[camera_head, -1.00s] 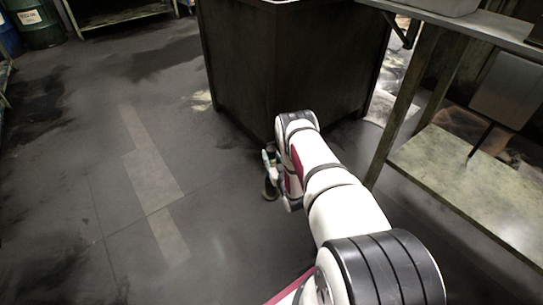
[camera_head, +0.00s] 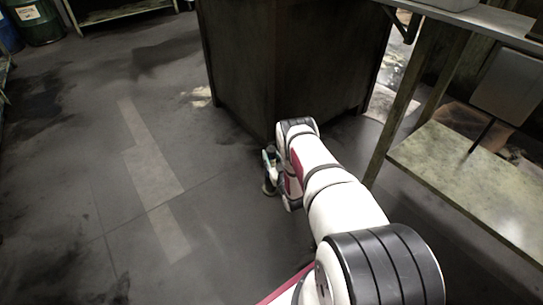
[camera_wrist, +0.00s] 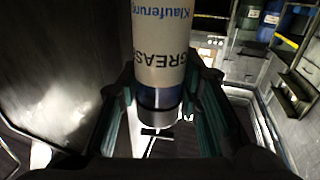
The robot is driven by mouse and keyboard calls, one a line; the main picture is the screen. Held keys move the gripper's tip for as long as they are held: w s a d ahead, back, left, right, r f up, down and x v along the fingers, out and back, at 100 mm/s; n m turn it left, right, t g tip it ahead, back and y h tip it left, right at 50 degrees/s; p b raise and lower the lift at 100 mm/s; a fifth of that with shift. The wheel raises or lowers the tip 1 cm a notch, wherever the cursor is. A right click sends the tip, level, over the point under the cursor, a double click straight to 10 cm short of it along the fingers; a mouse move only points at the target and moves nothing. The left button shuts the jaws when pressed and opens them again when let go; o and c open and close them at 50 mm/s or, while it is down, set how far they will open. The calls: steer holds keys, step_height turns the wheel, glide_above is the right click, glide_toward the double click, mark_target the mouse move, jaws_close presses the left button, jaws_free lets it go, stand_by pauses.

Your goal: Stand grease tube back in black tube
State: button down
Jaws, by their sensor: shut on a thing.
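The grease tube (camera_wrist: 160,45) is a pale cylinder with "GREASE" and "Klauferung" printed on it and a dark blue band and grey cap at its lower end in the wrist view. My gripper (camera_wrist: 158,108) is shut on it, with a green-padded finger on either side of the banded end. The tube's other end runs out of the top of the picture. In the head view my gripper (camera_head: 269,172) shows only as a small part beside my arm, low by the dark cabinet's corner. I cannot make out the black tube in either view.
A dark cabinet (camera_head: 240,75) stands just beyond my arm. A workbench with a lower shelf (camera_head: 470,175) is at the right. Open grey floor (camera_head: 75,190) lies to the left. A green barrel (camera_head: 38,20) and a low shelf (camera_head: 120,14) stand at the far left.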

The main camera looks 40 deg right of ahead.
mark_target(273, 164)
steer(key=shift+f, duration=1.6)
steer(key=c, duration=1.1)
jaws_free()
steer(key=shift+o, duration=0.2)
steer(key=shift+f, duration=0.1)
